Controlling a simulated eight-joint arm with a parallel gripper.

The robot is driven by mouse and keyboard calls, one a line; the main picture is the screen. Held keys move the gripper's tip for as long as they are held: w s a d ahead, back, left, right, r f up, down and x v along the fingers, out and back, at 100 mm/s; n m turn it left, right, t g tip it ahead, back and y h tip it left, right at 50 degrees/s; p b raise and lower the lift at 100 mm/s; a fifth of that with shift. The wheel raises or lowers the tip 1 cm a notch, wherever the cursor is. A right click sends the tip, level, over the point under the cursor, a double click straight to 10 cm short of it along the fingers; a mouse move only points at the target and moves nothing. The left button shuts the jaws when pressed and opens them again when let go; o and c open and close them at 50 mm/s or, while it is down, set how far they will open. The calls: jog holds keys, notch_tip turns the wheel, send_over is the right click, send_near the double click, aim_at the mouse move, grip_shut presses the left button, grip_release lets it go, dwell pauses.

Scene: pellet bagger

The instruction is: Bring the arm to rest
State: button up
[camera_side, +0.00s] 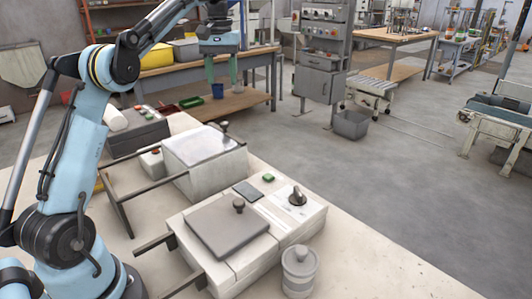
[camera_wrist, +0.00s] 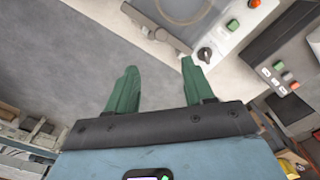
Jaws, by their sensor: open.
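My gripper (camera_side: 222,77) is raised at the top of the side view, with its two green fingers pointing down and spread apart. It is open, and nothing shows between the fingers. It hangs above and beyond the far edge of the pale worktop (camera_side: 350,250), well clear of the machines there. In the wrist view my gripper (camera_wrist: 159,66) also shows its two green fingers apart and empty, over grey floor and the worktop edge. My blue arm reaches up from the left of the side view.
A machine with a knobbed grey lid (camera_side: 232,228), a lidded canister (camera_side: 299,270), a second lidded box (camera_side: 204,165) and a dark control box (camera_side: 138,134) stand on the worktop. Dark rails stick out at the left. A wooden bench (camera_side: 232,102) stands behind. The worktop's right front is clear.

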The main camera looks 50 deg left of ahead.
jog(key=s+d+m+t, duration=0.3)
jog(key=s+d+m, duration=0.1)
jog(key=d, duration=0.9)
jog(key=s+d+f+m+t, duration=0.1)
jog(key=s+d+f, duration=0.2)
jog(key=f, duration=0.1)
jog(key=s+d+f+m+t, duration=0.1)
jog(key=s+d+f+m, duration=0.1)
jog(key=s+d+f, duration=0.1)
jog(key=s+d+f+m+t, duration=0.2)
jog(key=s+d+f, duration=0.1)
jog(key=s+f, duration=0.2)
jog(key=shift+s+d+f, duration=0.2)
jog(key=shift+d+f, duration=0.05)
jog(key=shift+f, duration=0.3)
